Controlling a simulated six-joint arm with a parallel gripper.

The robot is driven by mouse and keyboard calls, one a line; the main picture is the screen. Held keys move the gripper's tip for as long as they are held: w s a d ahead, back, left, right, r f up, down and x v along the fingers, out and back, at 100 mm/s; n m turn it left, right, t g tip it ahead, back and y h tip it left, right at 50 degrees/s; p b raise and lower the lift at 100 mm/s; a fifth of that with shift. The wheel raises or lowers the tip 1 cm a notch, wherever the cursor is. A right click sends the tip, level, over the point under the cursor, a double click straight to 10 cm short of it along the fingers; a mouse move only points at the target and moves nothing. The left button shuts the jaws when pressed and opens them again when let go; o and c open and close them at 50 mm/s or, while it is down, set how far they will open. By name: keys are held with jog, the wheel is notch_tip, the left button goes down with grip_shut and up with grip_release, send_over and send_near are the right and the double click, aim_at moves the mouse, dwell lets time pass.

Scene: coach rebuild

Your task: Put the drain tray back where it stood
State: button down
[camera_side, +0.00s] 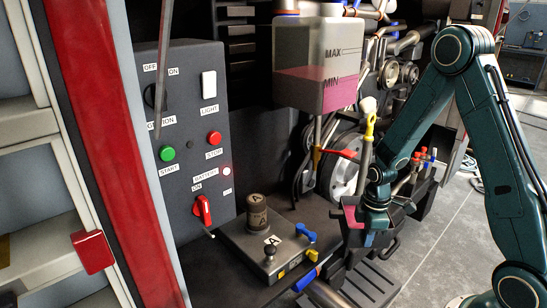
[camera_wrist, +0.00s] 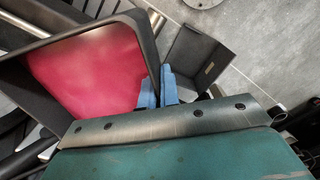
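The drain tray (camera_wrist: 148,45) is a dark, open tray with a pool of red-pink liquid (camera_wrist: 88,68) in it. It fills the upper left of the wrist view. My gripper (camera_wrist: 159,90) has its blue fingertips close together on either side of the tray's wall near one corner. In the side view my gripper (camera_side: 371,238) is right of centre, pointing down, and pink liquid (camera_side: 349,214) shows just left of it. Most of the tray is hidden behind my gripper there. I cannot tell whether the tray's underside touches anything.
A black slatted step (camera_side: 365,285) lies below. A grey plate with knobs (camera_side: 258,243) and a switch panel (camera_side: 190,140) stand left. A translucent coolant tank (camera_side: 318,65) hangs above, and a yellow-handled dipstick (camera_side: 369,125) is near my wrist. Grey floor (camera_side: 445,240) is open at right.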

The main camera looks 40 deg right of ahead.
aim_at(358, 230)
jog(key=shift+w+r, duration=0.1)
jog(key=shift+w, duration=0.1)
jog(key=shift+w+a+r+m, duration=0.25)
jog(key=shift+w+a+m, duration=0.05)
jog(key=shift+w+m, duration=0.35)
jog(key=shift+w+a+r+m, duration=0.25)
jog(key=shift+w+a+m, duration=0.05)
jog(key=shift+w+m, duration=0.3)
jog(key=w+m, duration=0.1)
jog(key=w+a+r+m, duration=0.1)
jog(key=w+a+m, duration=0.1)
jog(key=shift+w+r+m, duration=0.1)
jog(key=shift+r+m, duration=0.25)
jog(key=shift+r, duration=0.05)
jog(key=shift+w+a+r+m, duration=0.35)
jog(key=shift+w+a+m, duration=0.15)
jog(key=shift+m, duration=0.2)
jog(key=shift+w+a+r+m, duration=0.35)
jog(key=shift+w+m, duration=0.2)
jog(key=shift+m, duration=0.15)
jog(key=a, duration=0.7)
jog(key=shift+r, duration=0.1)
